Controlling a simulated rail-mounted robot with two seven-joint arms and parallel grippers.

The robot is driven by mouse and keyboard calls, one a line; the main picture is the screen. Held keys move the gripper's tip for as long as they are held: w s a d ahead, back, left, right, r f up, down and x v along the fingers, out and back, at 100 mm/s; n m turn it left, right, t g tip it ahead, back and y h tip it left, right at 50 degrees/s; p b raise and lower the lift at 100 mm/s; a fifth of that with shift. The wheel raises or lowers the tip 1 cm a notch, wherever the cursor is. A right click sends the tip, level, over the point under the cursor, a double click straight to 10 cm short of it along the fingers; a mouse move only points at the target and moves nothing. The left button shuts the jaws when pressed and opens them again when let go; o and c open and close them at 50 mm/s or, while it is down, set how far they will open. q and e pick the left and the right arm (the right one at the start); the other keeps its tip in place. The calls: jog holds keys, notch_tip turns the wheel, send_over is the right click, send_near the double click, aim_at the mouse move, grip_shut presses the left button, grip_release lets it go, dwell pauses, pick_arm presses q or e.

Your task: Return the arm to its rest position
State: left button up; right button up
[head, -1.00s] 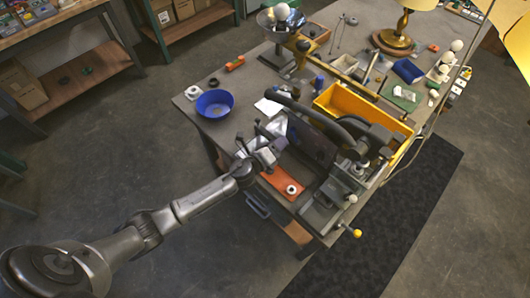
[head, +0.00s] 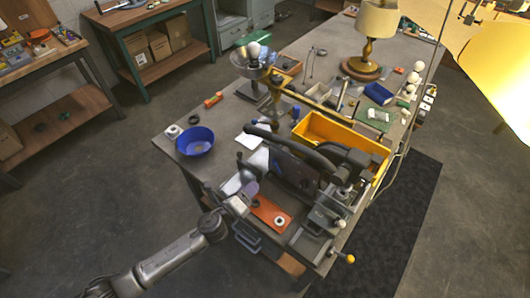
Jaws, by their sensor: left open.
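My left arm comes in from the lower left. Its gripper (head: 243,196) is at the near edge of the workbench (head: 222,112), beside a dark machine (head: 296,172) and the orange plate (head: 268,212). The gripper is open, and I see nothing held in it. A white ring-shaped part (head: 280,221) lies on the orange plate. My right gripper is not in view.
A blue bowl (head: 195,141) and a small white part (head: 173,131) are at the bench's left corner. A yellow bin (head: 342,140) stands behind the machine. A lamp (head: 369,42) is at the back. Open floor lies left of the bench.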

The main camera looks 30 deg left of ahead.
pick_arm(q)
jog(key=s+a+r+n+g+y, duration=0.1)
jog(key=s+a+n+g+y, duration=0.2)
jog(key=n, duration=0.6)
jog(key=s+a+n+g+y, duration=0.1)
jog(key=a+n+g+y, duration=0.25)
jog(key=n, duration=0.55)
jog(key=s+d+f+n+g+h, duration=0.15)
jog(key=s+d, duration=0.25)
jog(key=s, duration=0.5)
jog(key=s+d+n+g+h+p, duration=0.1)
jog(key=s+d+n+g+h, duration=0.15)
jog(key=s, duration=0.55)
jog(key=s+d+f+n+g+h, duration=0.1)
jog(key=s+d+n+g, duration=0.2)
jog(key=s, duration=0.6)
notch_tip(320, 180, up, 24)
jog(key=d+m+p, duration=0.1)
jog(key=p, duration=2.2)
jog(key=shift+w+d+p, duration=0.15)
jog(key=shift+w+p, duration=0.15)
jog(key=shift+p, duration=0.05)
jog(key=shift+f, duration=0.1)
